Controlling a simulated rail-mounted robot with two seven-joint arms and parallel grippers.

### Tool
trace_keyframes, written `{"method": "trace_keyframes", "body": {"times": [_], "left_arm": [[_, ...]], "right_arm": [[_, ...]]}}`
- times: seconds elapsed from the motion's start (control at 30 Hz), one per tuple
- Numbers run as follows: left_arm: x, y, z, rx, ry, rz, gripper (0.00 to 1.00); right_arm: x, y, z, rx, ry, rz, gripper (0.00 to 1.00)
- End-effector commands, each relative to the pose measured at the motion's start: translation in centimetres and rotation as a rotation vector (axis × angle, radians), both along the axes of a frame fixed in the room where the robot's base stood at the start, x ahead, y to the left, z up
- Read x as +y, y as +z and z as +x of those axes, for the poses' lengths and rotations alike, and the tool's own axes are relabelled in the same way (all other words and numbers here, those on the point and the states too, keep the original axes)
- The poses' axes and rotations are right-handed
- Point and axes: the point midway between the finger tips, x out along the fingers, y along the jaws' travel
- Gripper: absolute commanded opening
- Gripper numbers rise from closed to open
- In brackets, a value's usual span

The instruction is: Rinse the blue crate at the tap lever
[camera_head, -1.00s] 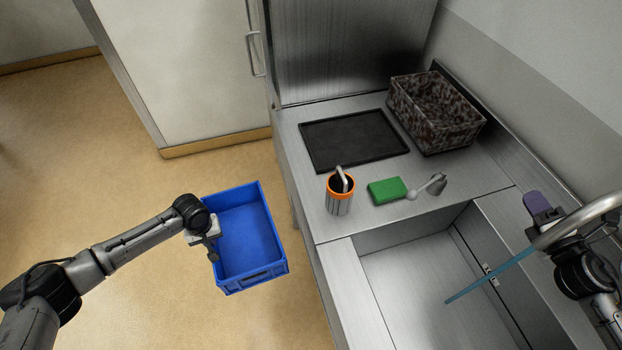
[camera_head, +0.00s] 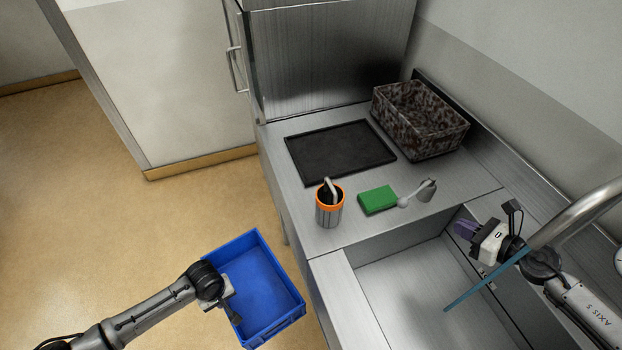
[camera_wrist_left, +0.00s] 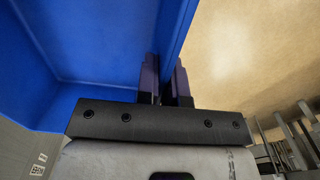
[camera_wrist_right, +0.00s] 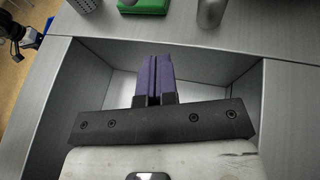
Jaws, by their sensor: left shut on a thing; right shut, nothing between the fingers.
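The blue crate (camera_head: 262,284) is open-topped and held left of the counter, above the floor. My left gripper (camera_head: 236,314) is shut on its left wall; the left wrist view shows the fingers (camera_wrist_left: 166,82) either side of the blue wall. What seems to be the tap lever (camera_head: 415,194), a grey post with a round-ended arm, stands behind the sink. A curved metal spout (camera_head: 575,213) crosses the right side, with a thin blue stream (camera_head: 488,281) slanting from its end into the sink (camera_head: 400,270). My right gripper (camera_head: 464,229) is shut and empty above the sink's back right part.
A green sponge (camera_head: 378,199) lies beside the lever. An orange-rimmed holder (camera_head: 330,207) stands near the counter's left edge. A black tray (camera_head: 340,151) and a mottled brown basket (camera_head: 420,118) are farther back. The floor left of the crate is clear.

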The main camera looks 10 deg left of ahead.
Motion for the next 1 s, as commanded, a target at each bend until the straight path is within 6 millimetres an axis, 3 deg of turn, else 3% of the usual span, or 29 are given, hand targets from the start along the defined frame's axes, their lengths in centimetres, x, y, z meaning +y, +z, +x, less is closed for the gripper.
{"method": "trace_keyframes", "body": {"times": [0.47, 0.53, 1.0], "left_arm": [[0.0, -0.5, 0.1, -0.002, -0.001, -0.001, 0.00], [0.0, -0.3, 0.1, -0.002, -0.001, -0.001, 0.00], [0.0, -0.3, 0.1, -0.002, -0.001, -0.001, 0.00]], "right_arm": [[6.0, -3.1, 5.4, 0.000, 0.000, 0.004, 0.00], [6.7, -2.6, 6.1, -0.001, 0.000, 0.004, 0.00], [8.6, -2.2, 7.8, 0.001, -0.002, 0.004, 0.00]]}}
